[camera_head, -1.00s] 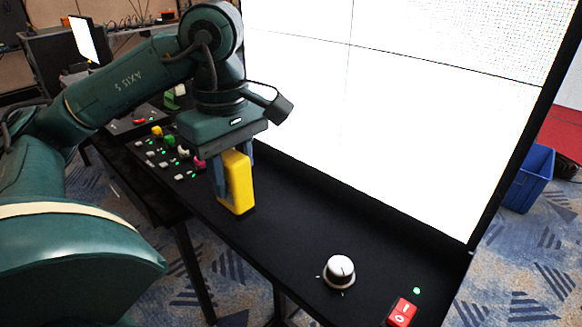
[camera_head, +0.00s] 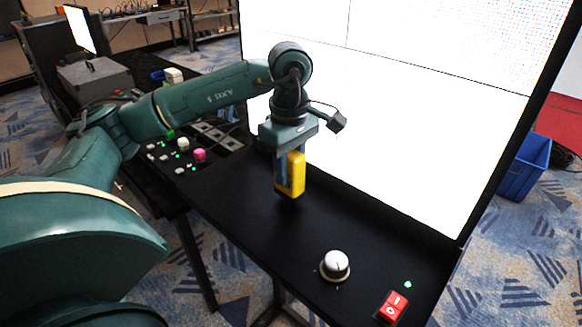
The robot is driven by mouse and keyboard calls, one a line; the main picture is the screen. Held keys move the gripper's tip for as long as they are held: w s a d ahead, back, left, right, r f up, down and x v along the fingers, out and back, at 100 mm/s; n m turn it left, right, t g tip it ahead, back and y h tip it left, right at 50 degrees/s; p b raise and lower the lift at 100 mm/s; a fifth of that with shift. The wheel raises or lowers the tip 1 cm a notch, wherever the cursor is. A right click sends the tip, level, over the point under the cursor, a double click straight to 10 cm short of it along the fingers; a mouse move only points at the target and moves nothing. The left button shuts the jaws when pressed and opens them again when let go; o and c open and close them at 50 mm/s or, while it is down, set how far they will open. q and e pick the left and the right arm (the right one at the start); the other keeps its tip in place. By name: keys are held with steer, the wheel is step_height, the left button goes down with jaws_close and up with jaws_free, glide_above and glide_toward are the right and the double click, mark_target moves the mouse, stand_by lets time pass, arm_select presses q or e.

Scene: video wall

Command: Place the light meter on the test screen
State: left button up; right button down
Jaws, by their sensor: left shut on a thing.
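The yellow light meter (camera_head: 296,174) is upright between the fingers of my left gripper (camera_head: 284,178), which is shut on it. The gripper points down over the black desk, and the meter appears a little above the desk top. The white test screen (camera_head: 420,130) stands lit behind the desk, made of several panels with thin dark seams. The meter is in front of its lower left part; I cannot tell the gap between them. My right gripper is not in view.
On the black desk (camera_head: 240,218) are a white knob (camera_head: 335,264) and a red rocker switch (camera_head: 392,306) at the front right. Several buttons and a pink knob (camera_head: 199,155) sit at the left. A blue bin (camera_head: 526,168) stands on the floor at right.

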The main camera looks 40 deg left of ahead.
arm_select(q)
steer(key=shift+w+f, duration=0.15)
steer(key=shift+f, duration=0.45)
steer(key=shift+f, duration=0.1)
steer(key=shift+f, duration=0.2)
steer(key=o, duration=1)
steer(key=shift+r, duration=0.1)
steer(key=shift+o, duration=0.2)
step_height(320, 180, up, 12)
steer(key=shift+r+p, duration=0.2)
steer(key=shift+p, duration=0.5)
